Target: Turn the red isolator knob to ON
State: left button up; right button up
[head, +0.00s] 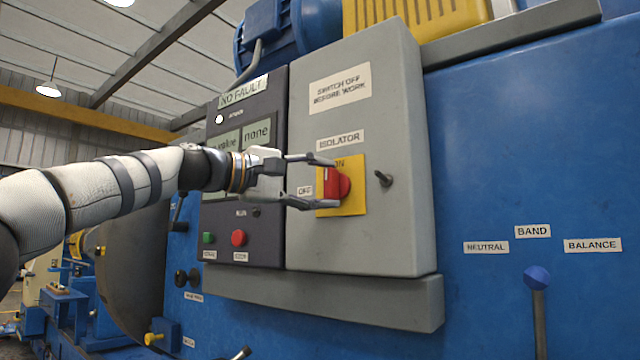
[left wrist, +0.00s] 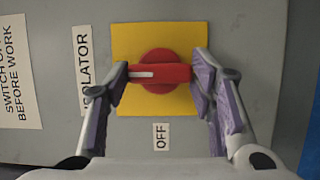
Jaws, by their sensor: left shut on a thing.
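The red isolator knob (head: 338,185) sits on a yellow square plate (head: 352,204) on the grey box in the head view. My left gripper (head: 322,183) reaches it from the left, one finger above and one below. In the left wrist view the fingers close on the two ends of the knob's red bar (left wrist: 165,73). The bar's white mark points left there, towards the ISOLATOR label (left wrist: 84,70), which is upward in the head view. The ON label (head: 339,163) is above the knob, partly hidden by the finger. The OFF label (head: 305,190) is left of it. My right gripper is out of view.
A small dark latch (head: 383,178) sticks out of the box right of the knob. A dark panel (head: 240,215) with screens, a green button (head: 208,238) and a red button (head: 238,237) lies left. A blue-knobbed lever (head: 537,280) stands at lower right.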

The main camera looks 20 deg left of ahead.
pick_arm(q)
jog(key=o, duration=1.2)
jog(key=shift+c, duration=0.2)
jog(key=v, duration=1.2)
